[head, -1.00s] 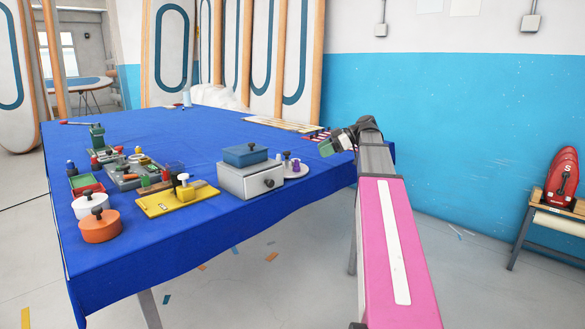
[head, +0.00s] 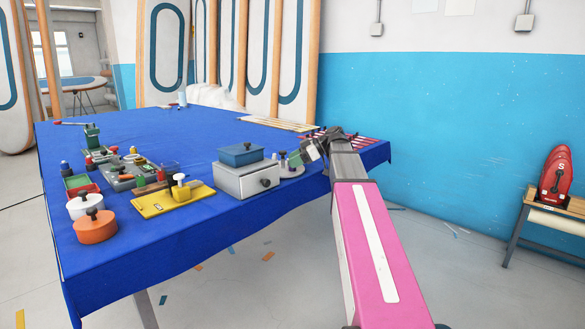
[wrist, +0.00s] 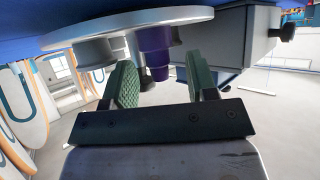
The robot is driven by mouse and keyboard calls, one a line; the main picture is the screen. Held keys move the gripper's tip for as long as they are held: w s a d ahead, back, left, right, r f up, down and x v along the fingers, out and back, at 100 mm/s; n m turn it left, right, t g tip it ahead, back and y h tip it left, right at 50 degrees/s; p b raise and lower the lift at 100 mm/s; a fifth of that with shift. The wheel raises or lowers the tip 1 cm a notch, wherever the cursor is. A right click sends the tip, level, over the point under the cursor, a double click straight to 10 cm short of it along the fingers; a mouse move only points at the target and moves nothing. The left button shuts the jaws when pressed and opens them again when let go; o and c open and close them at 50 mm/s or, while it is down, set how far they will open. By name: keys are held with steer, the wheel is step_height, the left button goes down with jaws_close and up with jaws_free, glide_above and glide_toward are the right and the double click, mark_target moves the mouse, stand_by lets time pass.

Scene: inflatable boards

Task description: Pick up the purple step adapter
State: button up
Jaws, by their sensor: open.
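The purple step adapter (wrist: 155,50) shows in the wrist view, which looks upside down, as a stepped purple piece on a round grey plate (wrist: 100,31). My gripper (wrist: 162,80) is open, with its green pads to the left and right of the adapter's narrow end; no contact is clear. In the head view my gripper (head: 301,156) is at the round plate (head: 290,172), and it hides the adapter. A grey cylinder (wrist: 95,53) stands on the same plate beside the adapter.
A grey drawer box (head: 240,182) with a blue box (head: 241,154) on top stands just left of the plate. A yellow board (head: 160,203) and pots lie farther left. The back of the blue table (head: 190,130) is mostly clear.

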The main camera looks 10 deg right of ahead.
jaws_close()
stand_by(0.3)
